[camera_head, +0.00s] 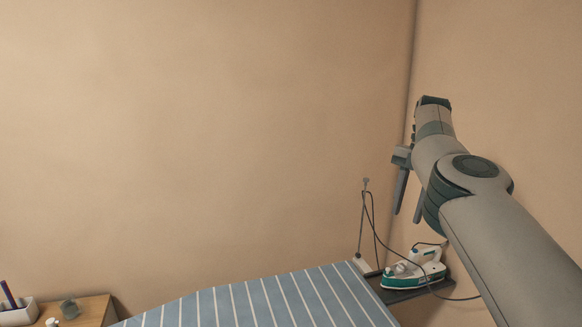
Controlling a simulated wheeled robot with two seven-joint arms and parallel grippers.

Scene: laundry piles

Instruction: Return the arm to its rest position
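My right arm comes in from the lower right, raised in front of the corner of the walls. Its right gripper (407,214) points down, with two dark fingers that show apart and nothing between them. It hangs in the picture above the iron (412,270), clear of it. My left arm and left gripper are out of view.
A blue and white striped ironing board (260,303) runs along the bottom. The white and teal iron rests on a dark stand at its right end, beside a thin upright rod with a cord (363,222). A wooden table (92,308) with a white pen holder (17,312) is at lower left.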

